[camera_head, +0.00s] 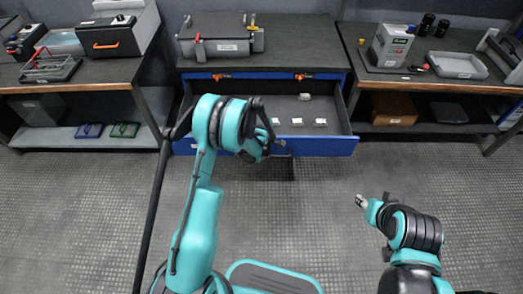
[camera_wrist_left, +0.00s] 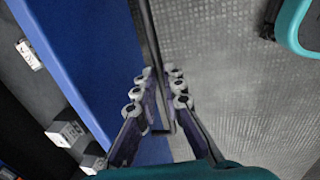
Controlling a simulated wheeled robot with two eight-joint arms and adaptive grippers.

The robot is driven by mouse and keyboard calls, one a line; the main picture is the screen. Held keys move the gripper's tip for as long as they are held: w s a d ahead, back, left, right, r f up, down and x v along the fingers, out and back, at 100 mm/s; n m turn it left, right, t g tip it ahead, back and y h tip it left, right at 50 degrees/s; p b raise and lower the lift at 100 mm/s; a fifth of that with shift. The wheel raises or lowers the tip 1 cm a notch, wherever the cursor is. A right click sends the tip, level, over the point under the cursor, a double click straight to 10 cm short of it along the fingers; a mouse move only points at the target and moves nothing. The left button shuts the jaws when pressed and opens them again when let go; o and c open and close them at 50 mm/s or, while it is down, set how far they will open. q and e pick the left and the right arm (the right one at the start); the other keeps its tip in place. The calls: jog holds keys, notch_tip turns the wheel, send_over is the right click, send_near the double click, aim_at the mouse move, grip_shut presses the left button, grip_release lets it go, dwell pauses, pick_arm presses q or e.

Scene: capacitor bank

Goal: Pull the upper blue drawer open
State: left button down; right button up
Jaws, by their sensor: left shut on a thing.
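The upper blue drawer (camera_head: 330,146) is pulled out from the dark-topped workbench, its inside showing. Its blue front also fills much of the left wrist view (camera_wrist_left: 100,60). My left gripper (camera_head: 283,151) is at the drawer's front, partly hidden by my own arm in the head view. In the left wrist view, its fingers (camera_wrist_left: 157,92) are on both sides of the thin dark drawer handle (camera_wrist_left: 150,35), shut on it. My right gripper (camera_head: 361,201) is over the open floor at the right, away from the drawer; its finger gap is too small to judge.
Several small white parts (camera_head: 320,122) lie in the drawer. A grey device (camera_head: 220,40) stands on the workbench (camera_head: 290,40). Side benches stand left (camera_head: 110,70) and right (camera_head: 430,75) of it. The grey floor (camera_head: 320,190) before the drawer is clear apart from my own body.

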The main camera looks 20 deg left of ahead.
pick_arm(q)
jog(key=shift+s, duration=0.2)
jog(key=c, duration=1.6)
grip_release()
notch_tip(320, 180, up, 12)
jog(key=s, duration=0.2)
jog(key=shift+d, duration=0.35)
jog(key=shift+s+f, duration=0.1)
